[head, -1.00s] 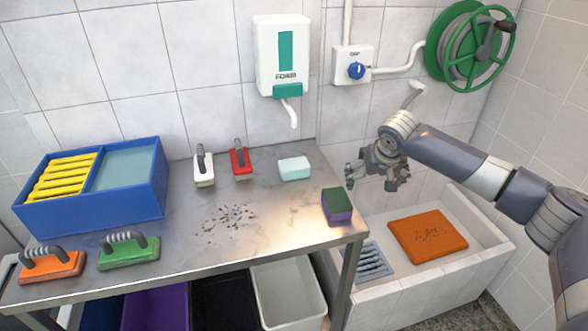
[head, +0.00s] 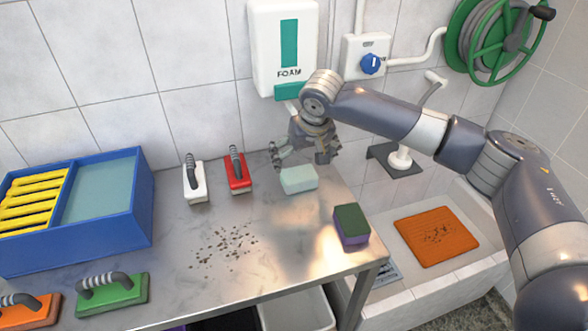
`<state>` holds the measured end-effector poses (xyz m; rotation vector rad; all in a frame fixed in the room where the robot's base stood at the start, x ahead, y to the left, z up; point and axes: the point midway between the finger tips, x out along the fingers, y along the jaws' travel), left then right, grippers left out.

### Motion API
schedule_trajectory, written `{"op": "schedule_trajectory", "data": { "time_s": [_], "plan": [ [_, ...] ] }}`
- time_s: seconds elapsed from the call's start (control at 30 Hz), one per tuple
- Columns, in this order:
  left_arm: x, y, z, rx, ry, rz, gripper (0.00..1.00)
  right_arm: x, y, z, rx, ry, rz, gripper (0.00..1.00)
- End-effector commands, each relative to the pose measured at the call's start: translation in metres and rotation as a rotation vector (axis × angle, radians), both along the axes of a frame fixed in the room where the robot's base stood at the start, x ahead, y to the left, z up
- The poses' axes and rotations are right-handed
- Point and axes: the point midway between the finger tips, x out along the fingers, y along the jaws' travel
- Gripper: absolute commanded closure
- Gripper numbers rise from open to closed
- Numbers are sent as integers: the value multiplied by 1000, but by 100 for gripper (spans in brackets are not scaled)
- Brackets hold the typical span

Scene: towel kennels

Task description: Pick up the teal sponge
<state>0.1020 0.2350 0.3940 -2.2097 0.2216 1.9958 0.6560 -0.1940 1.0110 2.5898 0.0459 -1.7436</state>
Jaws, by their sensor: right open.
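The teal sponge (head: 299,180) is a pale block lying on the metal table (head: 190,270) near its back edge, below the foam dispenser. My right gripper (head: 303,158) is open just above and behind the sponge, fingers spread and pointing down. One finger hangs by the sponge's left end and the other past its right end. I cannot tell whether they touch it. My left gripper is not in view.
A green-and-purple sponge (head: 351,225) sits at the table's right edge. White (head: 193,183) and red (head: 237,172) brushes stand left of the teal sponge. The foam dispenser (head: 284,50) hangs above. Dark debris (head: 225,243) lies mid-table. A sink (head: 480,258) holds an orange mat (head: 437,236).

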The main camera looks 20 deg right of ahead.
Motion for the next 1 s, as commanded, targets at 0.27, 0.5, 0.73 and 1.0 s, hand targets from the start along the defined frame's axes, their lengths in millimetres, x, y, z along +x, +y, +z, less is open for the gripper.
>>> {"op": "schedule_trajectory", "data": {
  "time_s": [0.27, 0.5, 0.73, 1.0],
  "plan": [
    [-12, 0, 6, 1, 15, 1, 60, 14, 0, -38, -1, 3, -1, 0],
    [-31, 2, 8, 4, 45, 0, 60, 20, -1, -56, -2, 2, 0, 0],
    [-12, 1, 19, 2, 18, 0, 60, 25, -5, -89, -2, 4, -1, 0],
    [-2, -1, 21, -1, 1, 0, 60, 31, -5, -103, 0, 1, 0, 0]
  ]
}}
